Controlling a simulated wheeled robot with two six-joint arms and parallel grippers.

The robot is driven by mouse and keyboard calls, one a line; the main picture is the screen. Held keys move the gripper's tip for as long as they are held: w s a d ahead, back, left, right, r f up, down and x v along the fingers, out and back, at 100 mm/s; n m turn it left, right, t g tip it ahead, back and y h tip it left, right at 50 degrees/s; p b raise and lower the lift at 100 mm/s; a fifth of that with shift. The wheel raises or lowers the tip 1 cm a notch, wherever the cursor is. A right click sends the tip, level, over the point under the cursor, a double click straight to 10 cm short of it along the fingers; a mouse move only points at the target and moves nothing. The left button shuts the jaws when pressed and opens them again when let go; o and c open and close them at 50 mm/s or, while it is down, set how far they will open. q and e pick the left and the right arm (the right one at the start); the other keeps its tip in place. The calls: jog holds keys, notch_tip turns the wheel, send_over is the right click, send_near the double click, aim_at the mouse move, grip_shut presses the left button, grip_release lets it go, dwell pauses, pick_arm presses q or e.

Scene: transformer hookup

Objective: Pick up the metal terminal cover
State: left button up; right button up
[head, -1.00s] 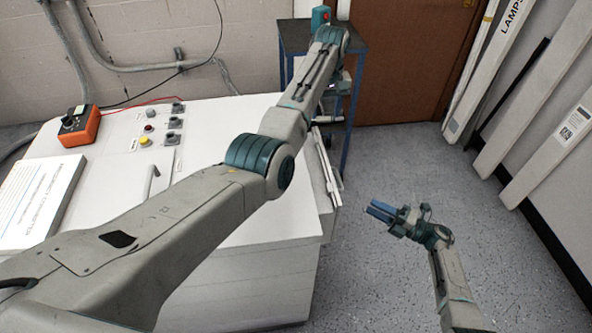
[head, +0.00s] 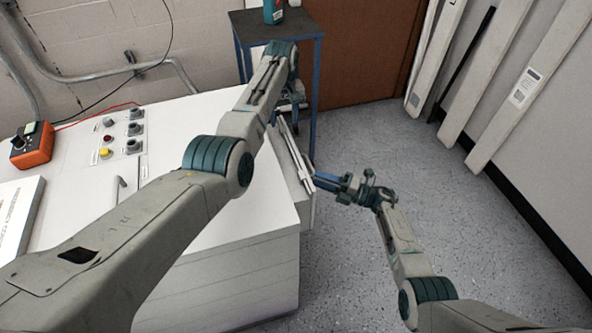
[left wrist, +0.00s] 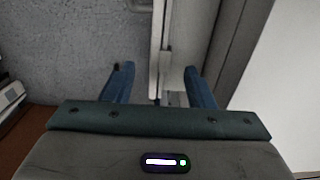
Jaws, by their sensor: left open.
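A pale metal strip or panel (head: 293,155) runs along the right side of the white cabinet; I cannot tell if it is the terminal cover. In the left wrist view a pale upright panel edge (left wrist: 160,45) shows beyond and between my blue fingers. My left gripper (left wrist: 160,85) is open with nothing between its fingers; in the head view (head: 291,103) it is partly hidden at the cabinet's far right corner. My right gripper (head: 322,184) points left, close to the cabinet's right side, beyond the strip's near end. Its finger gap is unclear.
The white cabinet (head: 225,240) carries buttons and an orange meter (head: 33,146). A blue-framed cart (head: 275,25) with a teal bottle (head: 273,11) stands behind my left gripper. Long boxes (head: 510,90) lean on the right wall. The grey floor (head: 450,220) is clear.

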aim_at(284, 128)
pick_arm(q)
jog(key=shift+f, duration=1.75)
pick_arm(e)
jog(key=shift+x, duration=1.75)
pick_arm(q)
jog(key=shift+c, duration=0.4)
pick_arm(e)
jog(key=shift+c, duration=0.5)
pick_arm(q)
jog(key=c, duration=0.7)
pick_arm(e)
grip_shut()
pick_arm(q)
grip_shut()
jog(key=shift+r, duration=0.1)
